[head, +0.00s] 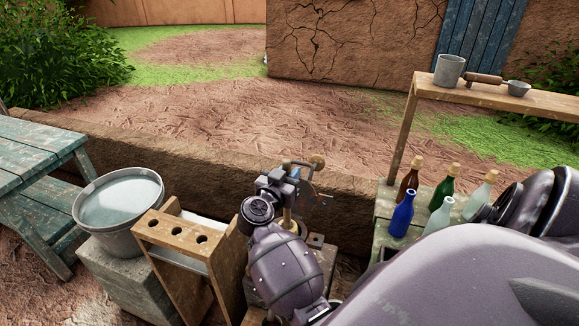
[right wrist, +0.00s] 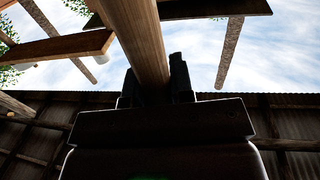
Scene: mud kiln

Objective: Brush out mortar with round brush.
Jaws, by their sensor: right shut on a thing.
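My right gripper (head: 290,178) is over the low stand in the middle of the head view. In the right wrist view its two fingers (right wrist: 155,85) are shut on a thick round wooden handle (right wrist: 143,40), which I take to be the round brush's. The handle runs up out of that picture, and no bristles show. A tan round knob (head: 318,161) shows just past the fingers; I cannot tell whether it belongs to the brush. A yellowish metal body (head: 290,222), possibly the mortar, shows partly below the gripper, mostly hidden by my arm. My left gripper is out of view.
A bucket of water (head: 118,205) stands at left on a block, beside a wooden rack (head: 182,236) with three holes. Several bottles (head: 402,213) stand at right. A raised shelf (head: 500,96) above them holds a grey mug (head: 449,70). A low mud wall (head: 215,168) runs behind.

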